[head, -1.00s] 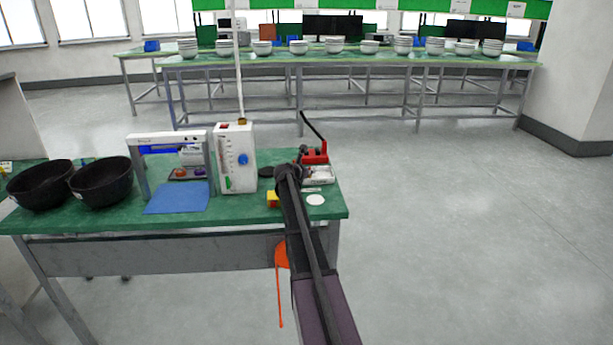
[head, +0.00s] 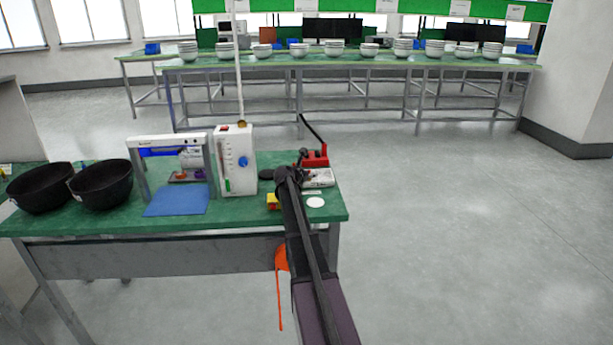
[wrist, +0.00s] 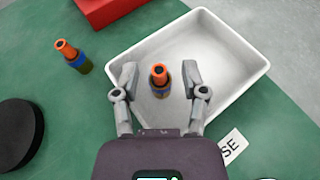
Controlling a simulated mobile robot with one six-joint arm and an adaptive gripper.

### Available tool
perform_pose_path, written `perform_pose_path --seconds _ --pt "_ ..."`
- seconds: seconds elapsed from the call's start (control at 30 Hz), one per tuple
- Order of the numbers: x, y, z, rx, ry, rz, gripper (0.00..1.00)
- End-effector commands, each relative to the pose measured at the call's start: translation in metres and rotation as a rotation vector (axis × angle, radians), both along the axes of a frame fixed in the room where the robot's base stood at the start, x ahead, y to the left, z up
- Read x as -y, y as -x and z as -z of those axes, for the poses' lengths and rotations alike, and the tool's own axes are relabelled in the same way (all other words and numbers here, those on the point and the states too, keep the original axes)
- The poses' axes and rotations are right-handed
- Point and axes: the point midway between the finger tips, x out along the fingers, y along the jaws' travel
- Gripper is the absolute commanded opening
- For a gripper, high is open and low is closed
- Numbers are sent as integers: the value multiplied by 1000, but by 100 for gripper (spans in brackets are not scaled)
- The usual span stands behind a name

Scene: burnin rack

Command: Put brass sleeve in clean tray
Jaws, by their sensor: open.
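In the wrist view my gripper (wrist: 160,70) is open, its fingers on either side of a small upright piece (wrist: 159,82) with an orange top, a blue band and a yellowish lower part. Gaps show between it and both fingers. It appears to stand inside a white tray (wrist: 235,45), near the left side; its base is partly hidden. A similar piece (wrist: 74,57) with an orange top, a blue band and an olive lower body is on the green table left of the tray. I cannot tell which is the brass sleeve. The tray also shows in the head view (head: 322,181).
A red block (wrist: 103,8) lies behind the tray and a black disc (wrist: 18,133) at left. A card (wrist: 232,146) ending in "SE" lies before the tray. A white box (head: 236,165), a frame (head: 142,170) and two black bowls (head: 103,187) stand further left.

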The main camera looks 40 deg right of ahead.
Motion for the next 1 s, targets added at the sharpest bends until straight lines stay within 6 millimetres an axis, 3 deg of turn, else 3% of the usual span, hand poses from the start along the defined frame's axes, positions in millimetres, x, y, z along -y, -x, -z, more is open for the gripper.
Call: perform_pose_path --seconds 0.27,0.7,1.0 --pt "-18 8 -12 1 0 -2 59" --pt "-78 34 -39 0 0 -1 59" --pt "-100 43 -48 0 0 0 59"
